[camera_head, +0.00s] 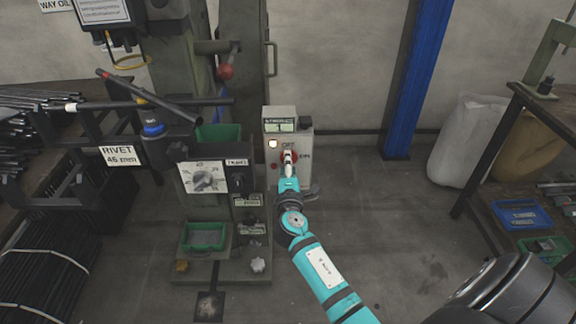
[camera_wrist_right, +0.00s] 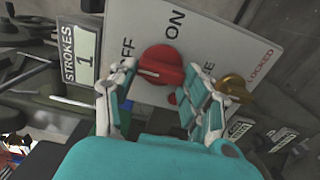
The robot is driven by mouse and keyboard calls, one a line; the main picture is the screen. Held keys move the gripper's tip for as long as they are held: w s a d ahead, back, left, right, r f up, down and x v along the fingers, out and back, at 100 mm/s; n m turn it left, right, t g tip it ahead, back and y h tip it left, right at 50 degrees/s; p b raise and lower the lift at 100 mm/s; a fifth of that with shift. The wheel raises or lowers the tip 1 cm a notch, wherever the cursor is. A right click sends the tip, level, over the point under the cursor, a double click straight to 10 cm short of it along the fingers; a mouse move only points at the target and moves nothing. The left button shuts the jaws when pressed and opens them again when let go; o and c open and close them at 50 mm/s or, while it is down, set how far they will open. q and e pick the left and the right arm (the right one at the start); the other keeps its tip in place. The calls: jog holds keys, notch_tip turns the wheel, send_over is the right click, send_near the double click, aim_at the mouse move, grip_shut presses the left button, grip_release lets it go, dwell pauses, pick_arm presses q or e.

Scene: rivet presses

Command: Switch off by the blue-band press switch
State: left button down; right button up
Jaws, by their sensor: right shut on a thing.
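The blue-band press (camera_head: 153,127) stands at left, a blue ring around its dark head above a "RIVET 46 mm" sign. Right of it is a pale grey switch box (camera_head: 300,133); its plate (camera_wrist_right: 207,40) fills much of the wrist view. It carries a red rotary switch knob (camera_wrist_right: 163,66), between "OFF" and "ON" labels. The knob's white mark points left in the wrist view, toward "OFF". My right gripper (camera_head: 288,160) reaches the box; its fingers (camera_wrist_right: 158,88) are shut on the knob, one each side. My left gripper is not in view.
A pale, lit-looking lamp (camera_head: 273,143) is on the box. A dial panel (camera_head: 205,177) and green bin (camera_head: 204,236) are left.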

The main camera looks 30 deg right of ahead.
jog(key=o, duration=1.2)
jog(key=shift+c, duration=0.2)
jog(key=v, duration=1.2)
